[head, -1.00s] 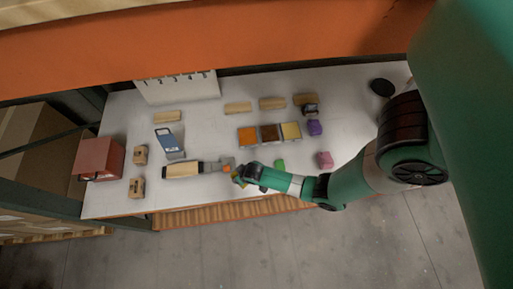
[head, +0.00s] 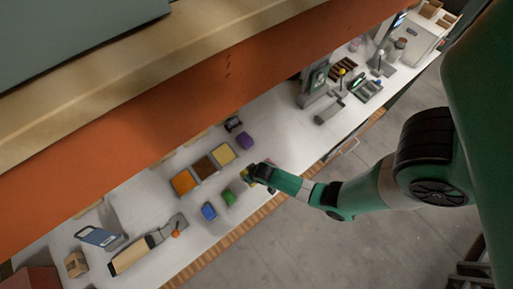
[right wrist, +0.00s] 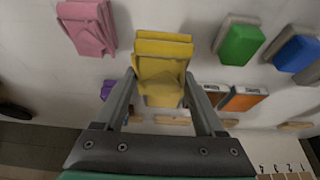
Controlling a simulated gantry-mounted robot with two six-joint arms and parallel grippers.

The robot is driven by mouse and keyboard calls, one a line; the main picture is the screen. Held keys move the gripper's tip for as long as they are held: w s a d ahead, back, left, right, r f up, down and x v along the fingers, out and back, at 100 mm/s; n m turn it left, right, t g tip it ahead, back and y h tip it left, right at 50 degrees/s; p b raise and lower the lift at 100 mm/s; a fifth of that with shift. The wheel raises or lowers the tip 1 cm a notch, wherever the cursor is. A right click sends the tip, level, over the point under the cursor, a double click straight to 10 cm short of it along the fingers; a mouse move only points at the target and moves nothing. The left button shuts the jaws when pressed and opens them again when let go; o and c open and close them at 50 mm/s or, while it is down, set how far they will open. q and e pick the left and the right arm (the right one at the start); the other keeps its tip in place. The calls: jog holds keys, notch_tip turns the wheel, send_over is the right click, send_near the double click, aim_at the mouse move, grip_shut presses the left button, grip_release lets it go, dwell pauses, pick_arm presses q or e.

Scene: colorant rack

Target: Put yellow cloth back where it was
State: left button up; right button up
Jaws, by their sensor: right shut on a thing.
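My right gripper (head: 251,177) is shut on the yellow cloth (head: 245,176) near the front edge of the table. In the right wrist view the yellow cloth (right wrist: 162,58) is a folded block between the fingers (right wrist: 160,88). It is over the table between the pink cloth (right wrist: 87,28) on the left and the green cloth (right wrist: 240,42) on the right. I cannot tell whether it touches the table. In the head view the green cloth (head: 229,197) lies just left of my gripper. My left gripper is not in view.
A blue cloth (head: 209,211) lies beyond the green one. Orange (head: 184,182), brown (head: 204,167) and yellow (head: 222,155) trays stand behind, with a purple cloth (head: 245,141) near. A wood-handled tool (head: 130,256) lies at left. Equipment (head: 317,80) stands at the far right.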

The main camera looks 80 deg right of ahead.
notch_tip(320, 180, down, 4)
jog(key=b, duration=0.4)
jog(key=shift+f, duration=0.15)
jog(key=shift+f+b, duration=1.25)
jog(key=shift+f, duration=0.55)
jog(key=shift+f, duration=0.2)
jog(key=o, duration=1.3)
jog(key=p+v, duration=0.6)
jog(key=v, duration=0.1)
jog(key=shift+w+r, duration=0.1)
jog(key=shift+r, duration=0.35)
jog(key=shift+a, duration=0.1)
